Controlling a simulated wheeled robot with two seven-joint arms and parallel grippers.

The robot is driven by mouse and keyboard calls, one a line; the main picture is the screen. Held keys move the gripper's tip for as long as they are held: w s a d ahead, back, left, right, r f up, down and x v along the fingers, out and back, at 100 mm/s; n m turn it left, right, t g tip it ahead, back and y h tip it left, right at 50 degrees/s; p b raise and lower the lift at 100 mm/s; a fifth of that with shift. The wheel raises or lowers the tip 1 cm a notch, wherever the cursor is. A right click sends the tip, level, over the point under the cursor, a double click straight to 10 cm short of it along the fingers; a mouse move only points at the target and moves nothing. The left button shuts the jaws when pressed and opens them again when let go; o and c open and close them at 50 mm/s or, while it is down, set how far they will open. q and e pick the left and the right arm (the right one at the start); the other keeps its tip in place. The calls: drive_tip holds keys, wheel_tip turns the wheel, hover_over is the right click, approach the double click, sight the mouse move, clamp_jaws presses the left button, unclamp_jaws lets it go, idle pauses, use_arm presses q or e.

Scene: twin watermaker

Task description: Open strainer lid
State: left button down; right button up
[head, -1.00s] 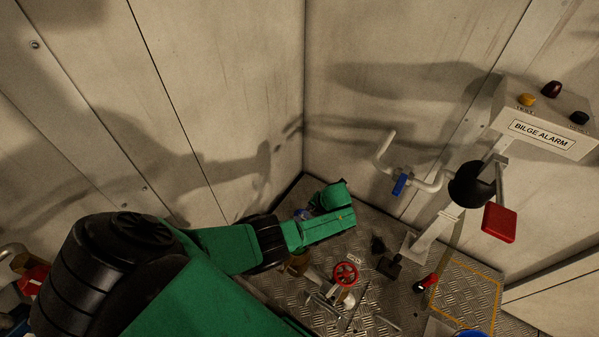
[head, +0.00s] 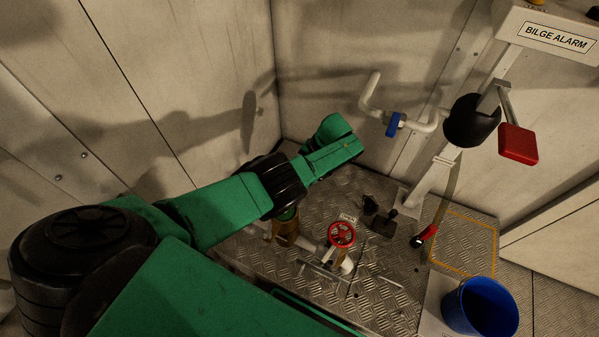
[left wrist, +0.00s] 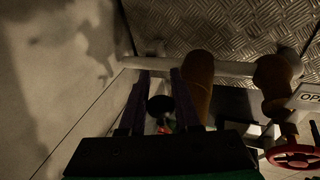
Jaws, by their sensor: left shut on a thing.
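A bronze cylindrical body (head: 285,228), which looks like the strainer, stands on the floor plate beside a white pipe in the head view. My green left arm reaches over it and partly covers its top. A brown cylinder (left wrist: 199,85) also shows just right of my left gripper (left wrist: 160,80) in the left wrist view. The gripper's two fingers are shut on a dark rounded thing (left wrist: 160,104). I cannot tell whether this is part of the strainer lid. In the head view the left fingers are hidden. My right gripper is not in view.
A red valve wheel (head: 341,234) stands right of the strainer. A pipe with a blue handle (head: 393,124), a post with a red paddle (head: 518,145) and a bilge alarm box (head: 553,35) are further right. A blue bucket (head: 480,306) stands at lower right. Walls close the corner.

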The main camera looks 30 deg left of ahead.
use_arm(q)
drive_tip(key=shift+s+f, duration=0.1)
drive_tip(key=shift+s, duration=0.05)
drive_tip(key=c, duration=0.6)
unclamp_jaws()
drive_tip(key=p+v, duration=0.3)
drive_tip(key=v, duration=1.1)
drive_tip(key=shift+d+r, duration=0.15)
drive_tip(key=shift+r, duration=0.15)
